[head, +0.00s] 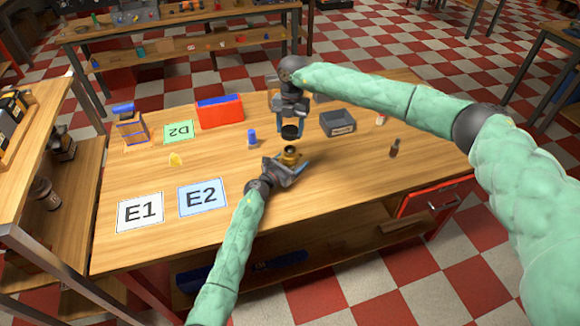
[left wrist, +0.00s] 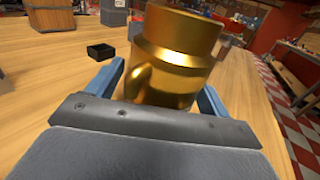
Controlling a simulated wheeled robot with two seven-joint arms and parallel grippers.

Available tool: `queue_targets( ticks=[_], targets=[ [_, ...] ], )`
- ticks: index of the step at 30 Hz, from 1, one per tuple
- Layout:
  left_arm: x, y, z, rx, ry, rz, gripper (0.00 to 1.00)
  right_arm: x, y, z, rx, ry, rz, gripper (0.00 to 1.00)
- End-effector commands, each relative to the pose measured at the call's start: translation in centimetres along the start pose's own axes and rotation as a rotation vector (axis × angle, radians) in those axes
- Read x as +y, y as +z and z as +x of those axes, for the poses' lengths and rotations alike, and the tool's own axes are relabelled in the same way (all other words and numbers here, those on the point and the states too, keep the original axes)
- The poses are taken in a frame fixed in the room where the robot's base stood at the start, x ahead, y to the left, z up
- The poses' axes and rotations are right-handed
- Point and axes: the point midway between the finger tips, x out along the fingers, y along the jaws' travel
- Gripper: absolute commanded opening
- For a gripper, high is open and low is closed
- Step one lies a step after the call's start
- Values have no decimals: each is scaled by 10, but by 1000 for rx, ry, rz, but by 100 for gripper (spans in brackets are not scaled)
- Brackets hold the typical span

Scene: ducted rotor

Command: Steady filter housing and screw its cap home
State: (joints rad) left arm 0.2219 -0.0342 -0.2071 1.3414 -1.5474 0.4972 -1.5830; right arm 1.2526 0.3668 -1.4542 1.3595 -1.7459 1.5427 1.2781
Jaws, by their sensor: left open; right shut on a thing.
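The gold filter housing (head: 291,158) stands upright on the wooden table in the head view. In the left wrist view the housing (left wrist: 175,65) fills the space between my left gripper's blue fingers. My left gripper (head: 290,168) is open around it, low over the table. The dark round cap (head: 290,132) is held by my right gripper (head: 291,122), which points down and is shut on it. In the head view the cap appears just above the housing, apart from it. The housing's far side is hidden.
A grey bin (head: 338,123) stands right of the cap. A blue-topped piece (head: 252,138) and a red box (head: 220,112) are to the left. A small dark bottle (head: 394,148) stands at right. Marked mats E1 (head: 140,226) and E2 (head: 203,211) lie bare.

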Motion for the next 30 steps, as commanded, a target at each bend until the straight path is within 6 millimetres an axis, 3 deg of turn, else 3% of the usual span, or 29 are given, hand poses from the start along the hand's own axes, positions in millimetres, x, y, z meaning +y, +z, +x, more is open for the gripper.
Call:
queue_targets(
  ticks=[8,18,23,30],
  targets=[
    [0,0,1,0,0,0,80,0,0,0,0,0,0,31],
    [0,0,0,0,0,0,15,0,0,0,0,0,0,31],
    [0,0,0,1,0,0,13,0,0,4,1,0,0,31],
    [0,0,0,1,0,0,13,0,3,31,2,-1,0,31]
  ],
)
